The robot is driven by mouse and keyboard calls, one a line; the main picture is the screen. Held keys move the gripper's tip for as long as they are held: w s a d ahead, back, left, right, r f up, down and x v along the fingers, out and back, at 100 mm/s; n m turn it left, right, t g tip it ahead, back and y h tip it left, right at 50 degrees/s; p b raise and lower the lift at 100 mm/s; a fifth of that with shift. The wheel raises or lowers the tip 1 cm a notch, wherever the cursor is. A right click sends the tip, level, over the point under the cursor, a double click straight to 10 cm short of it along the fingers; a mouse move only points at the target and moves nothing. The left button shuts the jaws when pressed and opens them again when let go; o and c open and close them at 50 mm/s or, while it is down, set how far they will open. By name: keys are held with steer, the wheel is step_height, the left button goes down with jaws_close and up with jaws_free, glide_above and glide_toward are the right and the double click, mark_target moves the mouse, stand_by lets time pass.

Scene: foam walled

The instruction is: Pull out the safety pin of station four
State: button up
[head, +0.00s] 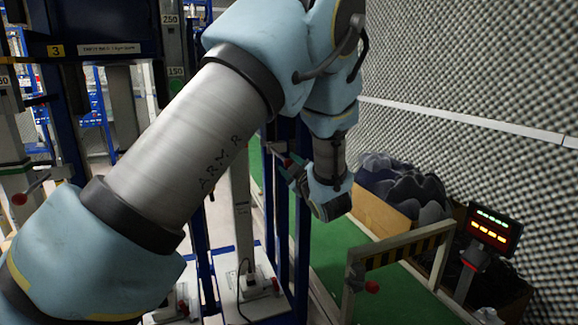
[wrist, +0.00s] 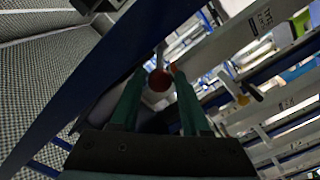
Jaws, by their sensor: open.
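A red ball knob (wrist: 159,80), with a thin metal piece behind it, shows in the wrist view and looks like the safety pin's handle. My gripper (wrist: 158,88) has two teal fingers spread apart, one on each side of the knob. I cannot tell whether either finger touches it. In the head view my gripper (head: 287,168) points left at a blue upright post (head: 303,225), partly hidden by my arm. No number four is readable at this post.
A yellow-black striped barrier (head: 400,250) with a red knob (head: 372,286) stands right. Behind it are a bin of dark foam (head: 405,190) and a lit panel (head: 493,228).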

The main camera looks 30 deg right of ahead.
steer(key=s+a+b, duration=0.1)
steer(key=s+b, duration=0.2)
steer(key=s, duration=0.7)
steer(key=shift+s+a, duration=0.15)
steer(key=shift+s, duration=0.1)
steer(key=w+a+f+m+g+h, duration=0.1)
steer(key=w+a+f+m+g, duration=0.25)
steer(key=w+a, duration=0.5)
steer(key=w+a+f+m+g, duration=0.25)
steer(key=a+g, duration=0.25)
steer(key=a, duration=0.4)
steer(key=s+a+f+m+g+y, duration=0.1)
steer(key=s+a, duration=0.3)
steer(key=a, duration=0.4)
steer(key=s+a+f+m+g+y, duration=0.1)
steer(key=s+a+g, duration=0.3)
steer(key=a, duration=0.4)
steer(key=s+a+f+g+y, duration=0.1)
steer(key=s+a+g, duration=0.1)
steer(key=s+a, duration=0.4)
steer(key=shift+s+a+f+m+g+p, duration=0.25)
steer(key=shift+a+f+m+g+p, duration=0.15)
steer(key=shift+a, duration=0.75)
steer(key=shift+o, duration=0.2)
